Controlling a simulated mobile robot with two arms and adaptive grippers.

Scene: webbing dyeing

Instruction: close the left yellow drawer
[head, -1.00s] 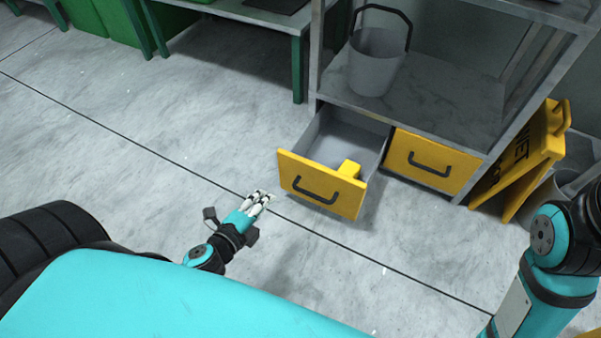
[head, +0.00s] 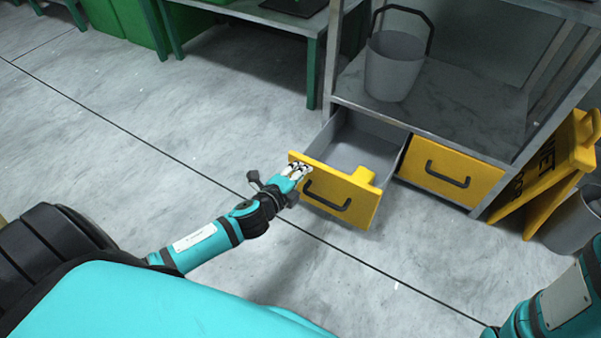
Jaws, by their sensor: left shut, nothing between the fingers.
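The left yellow drawer (head: 340,205) stands pulled out from under the metal shelf. Its grey inside shows, with a yellow block-like piece at the right behind its front. A black handle is on its front. My left gripper (head: 299,171) is shut and empty, with its fingertips at the upper left part of the drawer front. I cannot tell whether they touch it. My right gripper is out of view; only part of my right arm shows at the lower right.
The right yellow drawer (head: 451,172) is shut. A grey bucket (head: 392,68) stands on the shelf (head: 450,108). A yellow wet-floor sign (head: 556,165) and a grey bin (head: 574,222) stand to the right. A workbench (head: 262,14) is at the back. Open floor lies to the left.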

